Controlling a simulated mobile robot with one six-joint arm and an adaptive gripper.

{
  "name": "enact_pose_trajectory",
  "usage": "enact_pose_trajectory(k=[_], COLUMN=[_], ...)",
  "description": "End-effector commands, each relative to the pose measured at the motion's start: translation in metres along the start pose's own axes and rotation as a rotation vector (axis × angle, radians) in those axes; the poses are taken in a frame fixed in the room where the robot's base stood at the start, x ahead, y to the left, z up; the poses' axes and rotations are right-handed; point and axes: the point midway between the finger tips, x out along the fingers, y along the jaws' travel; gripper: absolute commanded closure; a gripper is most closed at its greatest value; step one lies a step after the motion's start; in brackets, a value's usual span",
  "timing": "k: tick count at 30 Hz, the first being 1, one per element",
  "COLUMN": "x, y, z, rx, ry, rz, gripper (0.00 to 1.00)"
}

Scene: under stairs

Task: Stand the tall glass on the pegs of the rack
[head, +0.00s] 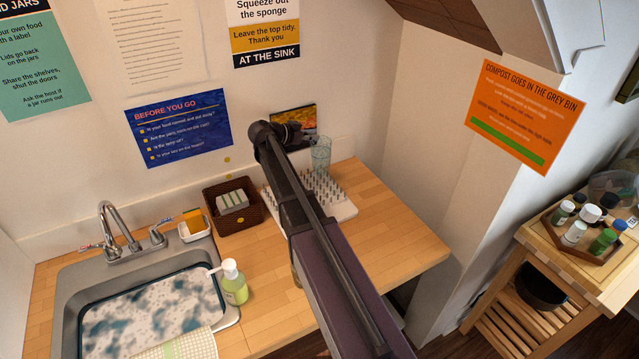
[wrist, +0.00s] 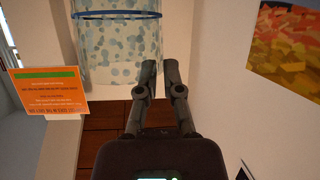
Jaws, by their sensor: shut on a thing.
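The tall glass (head: 321,154) is clear and stands upright or nearly so over the peg rack in the head view. In the wrist view the glass (wrist: 115,48) shows blue dots and a blue band. My gripper (wrist: 160,68) has its fingers close together at the glass's edge, shut on its wall. In the head view my arm hides the fingers. The rack (head: 345,211) is a pale board with several upright pegs, partly behind my arm. I cannot tell whether the glass touches the pegs.
A brown basket (head: 211,196) with a striped block is left of the rack. A sponge dish (head: 194,232), a soap bottle (head: 234,284) and a filled sink (head: 150,300) are further left. A picture (head: 293,125) leans behind. The counter (head: 402,235) right of the rack is clear.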

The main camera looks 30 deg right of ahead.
Motion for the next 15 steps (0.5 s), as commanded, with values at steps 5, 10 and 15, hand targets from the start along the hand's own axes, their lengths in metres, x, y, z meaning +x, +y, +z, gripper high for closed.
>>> enact_pose_trajectory(k=[5, 10, 15], x=[-0.007, -0.021, -0.040], y=[0.011, 0.030, 0.054], z=[0.008, 0.023, 0.042], rx=[-0.010, -0.029, -0.055], ry=[0.001, 0.001, 0.002], rz=[-0.019, -0.060, -0.116], gripper=[1.00, 1.00, 1.00])
